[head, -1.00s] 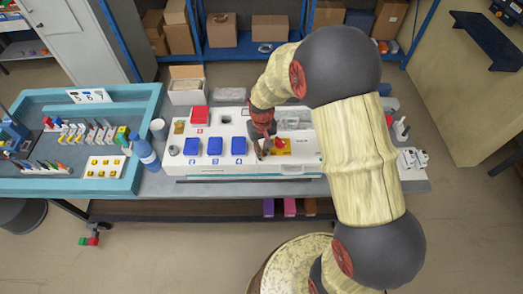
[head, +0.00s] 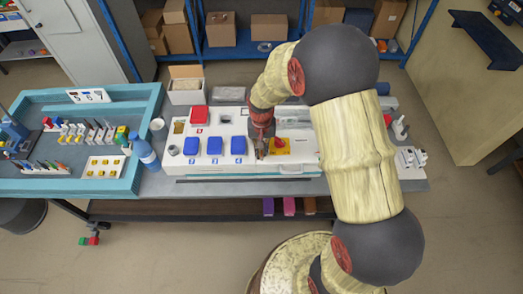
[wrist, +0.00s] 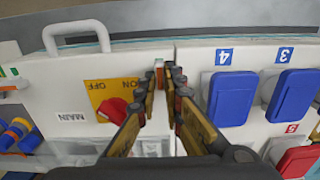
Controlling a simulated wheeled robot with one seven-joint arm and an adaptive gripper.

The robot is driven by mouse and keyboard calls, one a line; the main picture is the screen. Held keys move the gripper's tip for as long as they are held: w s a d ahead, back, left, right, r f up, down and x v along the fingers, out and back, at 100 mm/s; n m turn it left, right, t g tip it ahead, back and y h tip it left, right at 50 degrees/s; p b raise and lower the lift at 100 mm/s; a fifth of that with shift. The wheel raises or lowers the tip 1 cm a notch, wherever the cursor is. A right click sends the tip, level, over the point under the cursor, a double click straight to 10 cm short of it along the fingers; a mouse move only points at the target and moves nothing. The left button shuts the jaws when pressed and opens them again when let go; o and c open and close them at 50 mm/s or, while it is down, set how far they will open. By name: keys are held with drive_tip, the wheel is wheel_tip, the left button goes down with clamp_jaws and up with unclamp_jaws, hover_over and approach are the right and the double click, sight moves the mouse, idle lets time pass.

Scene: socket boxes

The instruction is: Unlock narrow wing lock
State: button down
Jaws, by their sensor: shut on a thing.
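My gripper (wrist: 168,78) is at the seam between two white box sections, beside the yellow ON/OFF plate (wrist: 110,92) with its red switch (wrist: 114,109). Its fingers are shut on a small part there, which I take for the narrow wing lock; the fingertips largely hide it, so its angle cannot be told. In the head view my gripper (head: 261,154) points down onto the white socket box (head: 215,173), just left of the yellow plate (head: 290,147).
Blue covers marked 4 (wrist: 232,98) and 3 (wrist: 294,95) lie right of the fingers in the wrist view, with a red cover (wrist: 298,162) below. A white handle (wrist: 76,32) stands up at the upper left. A blue bottle (head: 145,152) stands left of the box.

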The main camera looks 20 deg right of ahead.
sight(262, 153)
drive_tip(key=c, duration=2)
unclamp_jaws()
drive_tip(key=shift+o, duration=0.4)
drive_tip(key=shift+r, duration=0.1)
wheel_tip(262, 153, up, 12)
